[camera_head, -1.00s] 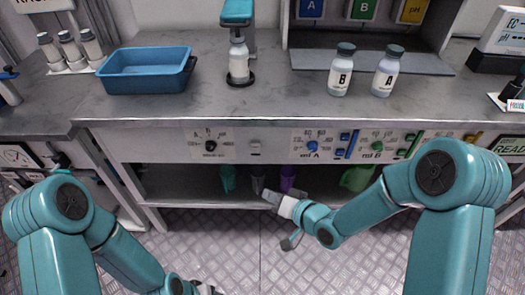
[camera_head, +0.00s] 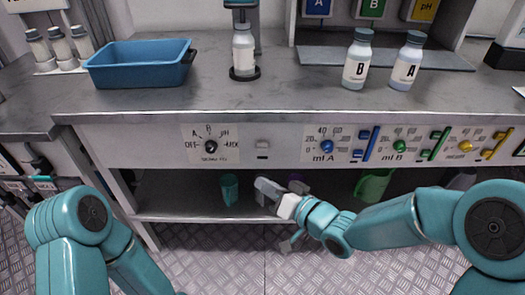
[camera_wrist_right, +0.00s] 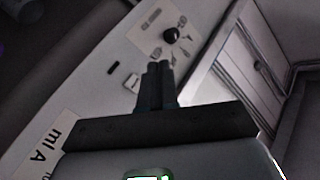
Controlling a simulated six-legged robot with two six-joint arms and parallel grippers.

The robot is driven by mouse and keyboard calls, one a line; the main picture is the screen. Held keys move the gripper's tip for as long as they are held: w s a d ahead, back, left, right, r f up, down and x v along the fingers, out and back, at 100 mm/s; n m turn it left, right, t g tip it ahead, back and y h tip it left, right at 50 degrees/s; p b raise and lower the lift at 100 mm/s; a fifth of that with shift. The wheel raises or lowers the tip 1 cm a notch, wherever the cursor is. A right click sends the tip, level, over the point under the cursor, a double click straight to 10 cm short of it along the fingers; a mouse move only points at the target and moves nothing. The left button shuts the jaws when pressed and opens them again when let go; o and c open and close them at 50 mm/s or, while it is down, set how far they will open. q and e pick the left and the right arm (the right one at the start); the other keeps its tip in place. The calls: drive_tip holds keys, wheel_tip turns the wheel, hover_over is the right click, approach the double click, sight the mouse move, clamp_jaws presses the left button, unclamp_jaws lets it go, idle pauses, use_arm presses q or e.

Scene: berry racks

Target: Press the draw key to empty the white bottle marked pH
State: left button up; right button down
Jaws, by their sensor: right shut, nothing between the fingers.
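On the front panel below, a small pale key (camera_head: 263,143) sits right of the black selector knob (camera_head: 208,163). The key also shows in the right wrist view (camera_wrist_right: 133,81), left of the knob (camera_wrist_right: 171,35). My right gripper (camera_head: 264,187) is shut and empty, below the key and apart from it. Its closed fingers (camera_wrist_right: 157,75) point towards the panel in the wrist view. My left gripper is out of view.
Bottles B (camera_head: 357,60) and A (camera_head: 406,60) stand on the counter at right. A blue tray (camera_head: 140,72) is at left. Coloured dosing knobs and keys line the panel at right. A lower shelf holds a green cup (camera_head: 229,190) and a green jug (camera_head: 372,185).

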sight(262, 146)
drive_tip(key=w+p, duration=0.2)
drive_tip(key=w, duration=0.7)
drive_tip(key=shift+p, duration=0.3)
idle(2.0)
drive_tip(key=shift+w, duration=0.35)
drive_tip(key=shift+w, duration=0.45)
idle(0.5)
drive_tip(key=shift+s, duration=0.85)
